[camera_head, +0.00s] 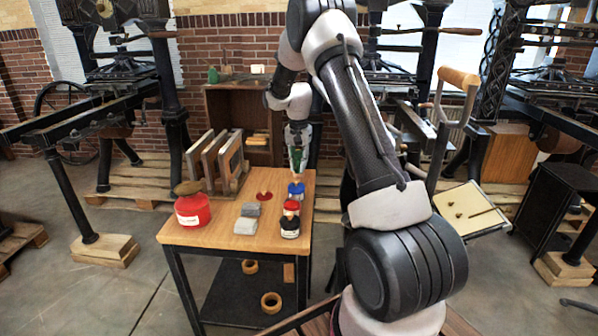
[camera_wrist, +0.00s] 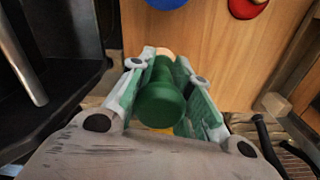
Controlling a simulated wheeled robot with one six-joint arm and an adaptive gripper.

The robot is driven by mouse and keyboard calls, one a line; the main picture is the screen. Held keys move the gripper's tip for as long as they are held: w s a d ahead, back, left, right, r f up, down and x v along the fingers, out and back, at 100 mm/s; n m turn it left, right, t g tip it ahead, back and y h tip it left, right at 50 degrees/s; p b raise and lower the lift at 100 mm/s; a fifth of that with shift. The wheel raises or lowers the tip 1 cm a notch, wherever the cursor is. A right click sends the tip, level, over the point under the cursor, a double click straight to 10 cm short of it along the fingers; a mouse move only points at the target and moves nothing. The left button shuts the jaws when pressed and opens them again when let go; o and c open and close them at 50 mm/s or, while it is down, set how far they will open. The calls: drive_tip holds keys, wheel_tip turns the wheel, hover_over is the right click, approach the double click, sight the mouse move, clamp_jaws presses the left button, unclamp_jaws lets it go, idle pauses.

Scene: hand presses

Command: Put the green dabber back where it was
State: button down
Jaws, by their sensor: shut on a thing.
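The green dabber (camera_wrist: 162,98) is in my gripper (camera_wrist: 164,75), its rounded green end toward the wrist camera and a pale part at its far end. The fingers, smeared with green, are shut on its two sides. In the head view my gripper (camera_head: 297,166) is over the back right part of the wooden table (camera_head: 215,232), with a bit of the green dabber (camera_head: 298,155) showing between the fingers.
A wooden rack (camera_head: 217,160) and a cabinet (camera_head: 225,108) are behind. Iron presses surround the area.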

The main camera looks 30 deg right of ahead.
drive_tip(key=shift+f, duration=1.5)
drive_tip(key=shift+f, duration=0.1)
drive_tip(key=c, duration=1.3)
unclamp_jaws()
wheel_tip(320, 180, up, 12)
drive_tip(key=shift+s+a+r, duration=0.1)
drive_tip(key=shift+a+r, duration=0.05)
